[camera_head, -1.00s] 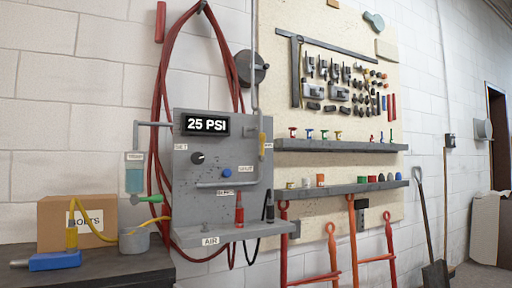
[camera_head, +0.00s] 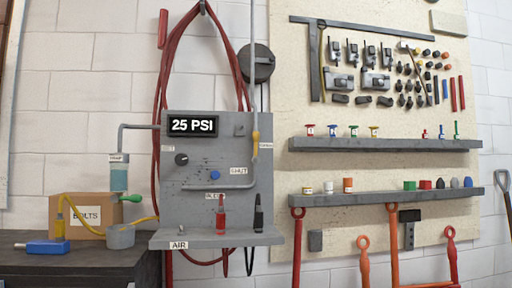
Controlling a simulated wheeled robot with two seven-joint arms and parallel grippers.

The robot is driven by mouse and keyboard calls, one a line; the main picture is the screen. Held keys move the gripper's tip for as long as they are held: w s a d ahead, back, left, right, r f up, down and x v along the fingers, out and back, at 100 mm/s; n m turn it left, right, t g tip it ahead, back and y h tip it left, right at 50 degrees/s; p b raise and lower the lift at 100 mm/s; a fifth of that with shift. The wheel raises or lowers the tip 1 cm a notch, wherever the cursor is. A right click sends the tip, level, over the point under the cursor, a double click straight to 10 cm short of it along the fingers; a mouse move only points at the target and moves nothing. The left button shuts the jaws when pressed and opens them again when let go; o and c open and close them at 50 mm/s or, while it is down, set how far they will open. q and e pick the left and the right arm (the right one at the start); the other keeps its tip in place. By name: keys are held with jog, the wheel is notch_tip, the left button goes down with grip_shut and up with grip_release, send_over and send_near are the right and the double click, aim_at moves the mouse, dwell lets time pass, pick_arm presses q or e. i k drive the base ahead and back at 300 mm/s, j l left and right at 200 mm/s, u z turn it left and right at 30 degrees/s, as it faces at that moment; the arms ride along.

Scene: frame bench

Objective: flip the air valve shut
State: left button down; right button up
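The grey air panel (camera_head: 192,147) hangs on the white block wall, with a lit display (camera_head: 193,125) reading 25 PSI. A yellow valve handle (camera_head: 255,138) sits on the vertical grey pipe at the panel's right side and appears to lie along the pipe. A black knob (camera_head: 181,160) and a blue button (camera_head: 214,175) are on the panel face. A red-handled tool (camera_head: 220,214) and a black one (camera_head: 258,213) stand on the panel's lower shelf, labelled AIR. Neither of my grippers shows in this view.
A pegboard (camera_head: 400,105) with two shelves of small parts is at the right. Red hoses (camera_head: 163,100) hang behind the panel.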

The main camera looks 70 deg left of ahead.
aim_at(256, 145)
jog(key=i+j+u, duration=0.1)
jog(key=i+u, duration=0.15)
jog(key=u, duration=0.25)
jog(key=i+u, duration=0.3)
jog(key=u, duration=0.15)
jog(key=i+l+u, duration=0.1)
jog(key=i+u, duration=0.15)
jog(key=u, duration=0.25)
jog(key=i+j+u, duration=0.1)
jog(key=i+u, duration=0.85)
jog(key=i, duration=0.45)
